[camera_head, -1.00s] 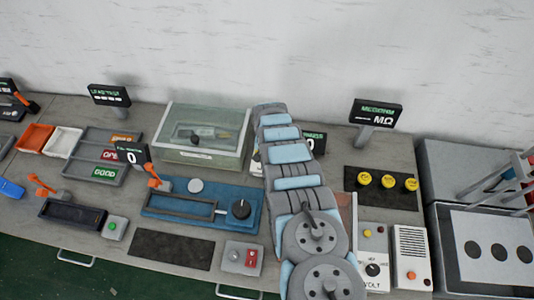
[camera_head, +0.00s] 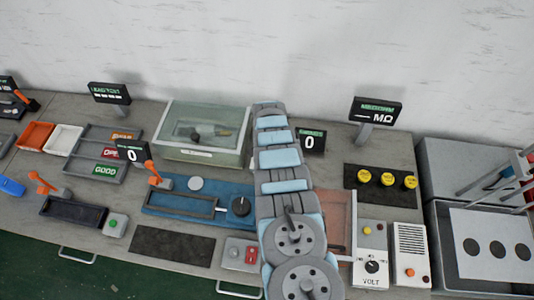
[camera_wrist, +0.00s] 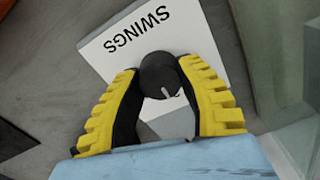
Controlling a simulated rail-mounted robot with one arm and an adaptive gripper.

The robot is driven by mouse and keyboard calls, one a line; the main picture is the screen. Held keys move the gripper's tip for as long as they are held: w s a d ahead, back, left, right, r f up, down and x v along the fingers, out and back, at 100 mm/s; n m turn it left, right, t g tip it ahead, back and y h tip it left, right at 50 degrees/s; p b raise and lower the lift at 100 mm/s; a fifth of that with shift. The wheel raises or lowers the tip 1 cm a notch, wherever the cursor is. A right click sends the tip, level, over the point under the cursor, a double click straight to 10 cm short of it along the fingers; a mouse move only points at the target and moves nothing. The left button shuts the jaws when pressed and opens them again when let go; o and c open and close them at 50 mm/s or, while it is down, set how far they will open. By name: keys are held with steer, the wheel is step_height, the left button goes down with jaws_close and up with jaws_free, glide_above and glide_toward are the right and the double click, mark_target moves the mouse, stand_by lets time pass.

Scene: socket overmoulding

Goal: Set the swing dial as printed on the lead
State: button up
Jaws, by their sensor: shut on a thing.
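The swing dial (camera_wrist: 158,72) is a round black knob with a short pale pointer mark in the wrist view. It sits on a white plate (camera_wrist: 97,53) printed SWINGS, whose lettering appears upside down. My gripper (camera_wrist: 160,76), with yellow ribbed black fingers, is shut on the dial from both sides. In the head view my arm hides the dial and the gripper. A small display (camera_head: 311,141) beside my arm reads 0. I cannot make out a lead or any print on it.
A glass-lidded box (camera_head: 202,132) stands just left of my arm; glass also shows at the wrist view's right edge. In the head view, a blue fixture (camera_head: 160,196) with a black knob lies in front, and yellow buttons (camera_head: 388,179) stand to the right.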

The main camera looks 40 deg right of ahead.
steer(key=o, duration=1.3)
steer(key=shift+c, duration=0.2)
steer(key=shift+r, duration=0.15)
steer(key=shift+d+r, duration=0.2)
steer(key=shift+r, duration=0.25)
steer(key=shift+a+r, duration=0.2)
steer(key=shift+r, duration=0.95)
step_height(320, 180, up, 8)
steer(key=shift+r, duration=0.2)
